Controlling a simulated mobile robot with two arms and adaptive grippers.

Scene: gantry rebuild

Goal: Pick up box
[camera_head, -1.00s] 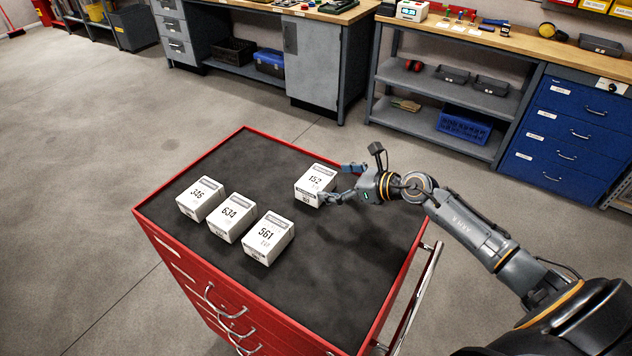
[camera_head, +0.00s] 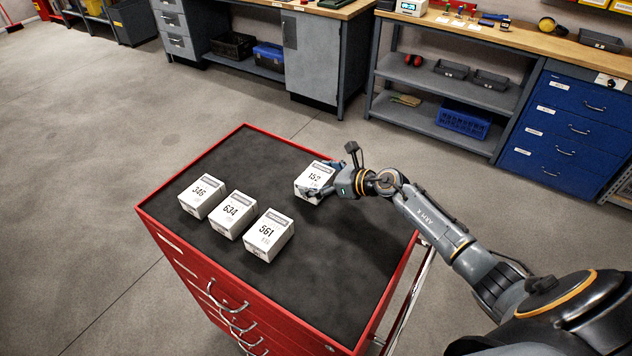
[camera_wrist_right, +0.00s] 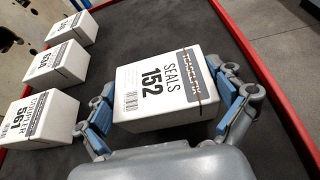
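A white box labelled SEALS 152 (camera_head: 314,179) rests on the dark top of a red tool cart (camera_head: 352,347). It also shows in the right wrist view (camera_wrist_right: 160,85). My right gripper (camera_head: 324,180) has its fingers on two opposite sides of this box. In the right wrist view the blue finger pads (camera_wrist_right: 163,95) are spread, close against the box sides, with slight gaps showing. Three similar white boxes stand to the left: box 346 (camera_head: 202,196), box 634 (camera_head: 234,214) and box 561 (camera_head: 267,235). My left gripper is out of view.
The cart top has a raised red rim and is clear in front of box 152. Behind stand a grey shelf bench (camera_head: 440,120), blue drawers (camera_head: 565,130) and a grey cabinet (camera_head: 312,60). Open concrete floor lies to the left.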

